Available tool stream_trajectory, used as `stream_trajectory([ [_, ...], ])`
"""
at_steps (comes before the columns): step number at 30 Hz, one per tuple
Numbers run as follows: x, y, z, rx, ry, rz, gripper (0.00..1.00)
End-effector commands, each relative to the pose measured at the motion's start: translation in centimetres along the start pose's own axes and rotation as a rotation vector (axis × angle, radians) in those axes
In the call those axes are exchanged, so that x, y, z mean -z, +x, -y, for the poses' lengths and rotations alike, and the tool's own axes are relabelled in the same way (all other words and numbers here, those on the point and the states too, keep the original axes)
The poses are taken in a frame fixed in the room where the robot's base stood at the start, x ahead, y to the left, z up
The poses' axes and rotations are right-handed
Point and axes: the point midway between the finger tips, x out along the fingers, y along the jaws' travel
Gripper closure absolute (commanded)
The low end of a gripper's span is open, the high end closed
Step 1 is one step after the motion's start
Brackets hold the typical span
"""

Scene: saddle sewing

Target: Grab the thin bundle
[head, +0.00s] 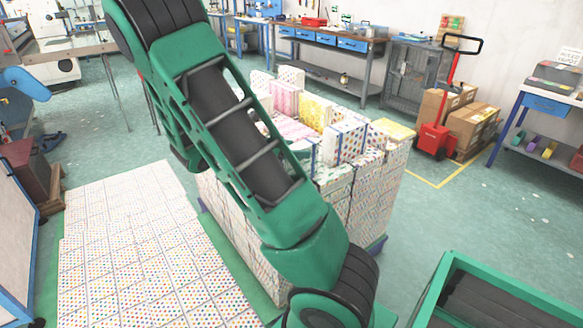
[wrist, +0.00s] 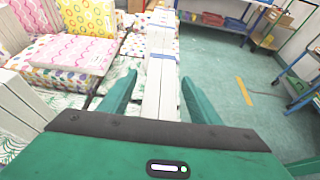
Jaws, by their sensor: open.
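A narrow white bundle (wrist: 161,70) with a blue band around it stands on the stack in the wrist view, its long edges running away from me. My gripper (wrist: 158,79) is open, with one green finger on each side of the bundle in the picture. I see no finger closed on it. How deep the fingers reach beside it is hard to tell. In the head view, dotted bundles with blue bands (head: 346,138) stand on the stack, but I cannot tell which one this is. My gripper is not visible there; my arm crosses the middle.
White stacked sheets (wrist: 20,98) sit at the near left. Right of the stack is open green floor. A red pallet jack (head: 436,135) with cartons and a green-framed bin (head: 440,282) stand right in the head view.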

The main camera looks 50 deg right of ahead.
Motion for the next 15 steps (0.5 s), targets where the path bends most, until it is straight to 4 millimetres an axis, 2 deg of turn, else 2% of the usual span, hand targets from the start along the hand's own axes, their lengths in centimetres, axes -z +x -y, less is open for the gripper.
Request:
stream_trajectory([
  [5,0.0,0.0,0.0,0.0,0.0,0.0,0.43],
  [8,0.0,0.0,0.0,0.0,0.0,0.0,0.65],
  [12,0.0,-0.01,0.0,0.0,0.0,0.0,0.98],
  [15,0.0,-0.01,-0.01,0.0,0.0,0.0,1.0],
])
